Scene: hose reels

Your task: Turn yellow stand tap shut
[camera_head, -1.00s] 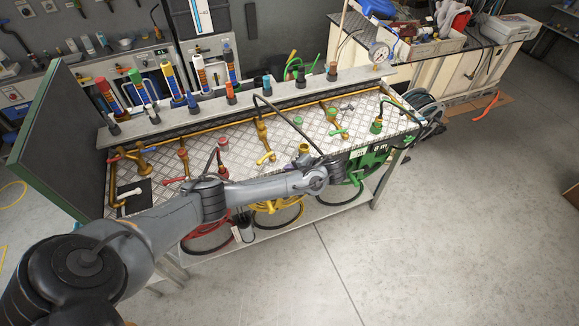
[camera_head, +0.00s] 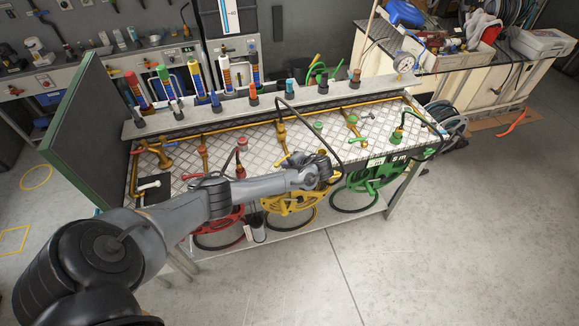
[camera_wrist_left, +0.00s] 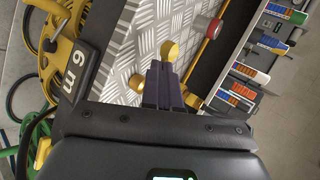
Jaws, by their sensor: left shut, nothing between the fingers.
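The yellow stand tap (camera_head: 281,132) is a brass upright on the bench's checker-plate top. Its yellow lever end (camera_head: 284,161) shows low beside my left wrist. My left gripper (camera_head: 325,160) is above the front of the bench, right of the tap, above the yellow hose reel (camera_head: 290,200). In the wrist view my left fingers (camera_wrist_left: 163,72) are shut and empty. A yellow round knob (camera_wrist_left: 170,50) lies just beyond their tips, and I cannot tell whether they touch. A yellow piece (camera_wrist_left: 137,82) shows beside the fingers. My right gripper is not in view.
A red stand tap (camera_head: 203,152) is to the left and a green one (camera_head: 352,125) to the right. A black hose (camera_head: 318,130) arches close to my gripper. A red knob (camera_wrist_left: 207,27) stands past the fingers. Flowmeter tubes line the back shelf (camera_head: 230,108).

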